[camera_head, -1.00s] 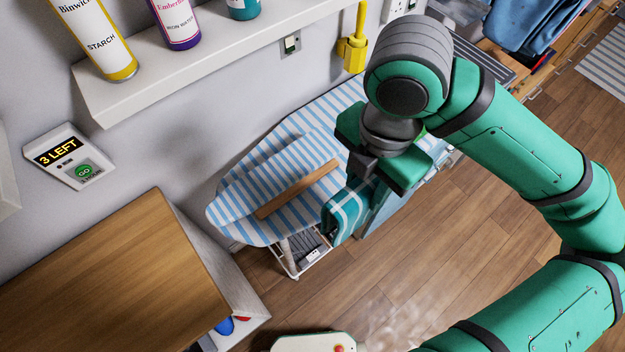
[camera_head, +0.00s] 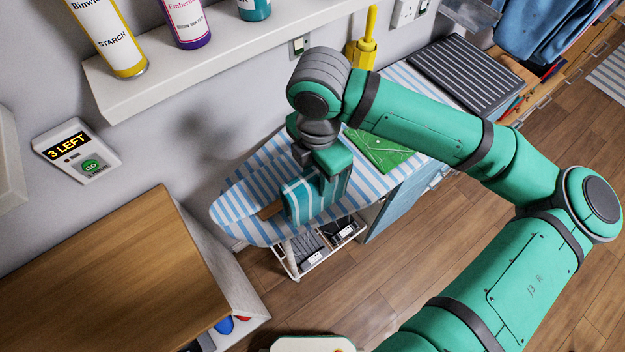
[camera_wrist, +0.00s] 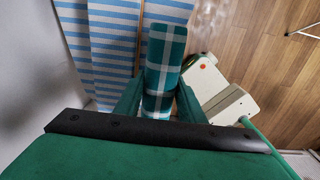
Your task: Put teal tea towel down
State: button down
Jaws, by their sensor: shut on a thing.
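The teal tea towel (camera_head: 303,199) has white stripes and hangs folded from my gripper (camera_head: 320,180), over the ironing board (camera_head: 240,205) with its blue-and-white striped cover. In the wrist view the towel (camera_wrist: 164,70) sits between the two fingers of my gripper (camera_wrist: 158,100), which is shut on it. Whether the towel's lower edge touches the board cannot be told. A wooden piece (camera_head: 268,211) on the board is partly hidden behind the towel.
A green patterned cloth (camera_head: 385,150) lies on the board's right part. A dark striped mat (camera_head: 466,75) lies beyond it. A shelf with bottles (camera_head: 190,60) is above. A wooden top (camera_head: 110,275) is at lower left. The board's left end is clear.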

jog(key=shift+w+a+f, duration=0.2)
jog(key=shift+a+f, duration=0.1)
jog(key=shift+f, duration=0.2)
jog(key=shift+w+a+f, duration=0.1)
jog(key=shift+f, duration=0.8)
jog(key=shift+w+a+f, duration=0.1)
jog(key=shift+f, duration=0.9)
jog(key=c, duration=1.6)
grip_release()
jog(key=o, duration=0.4)
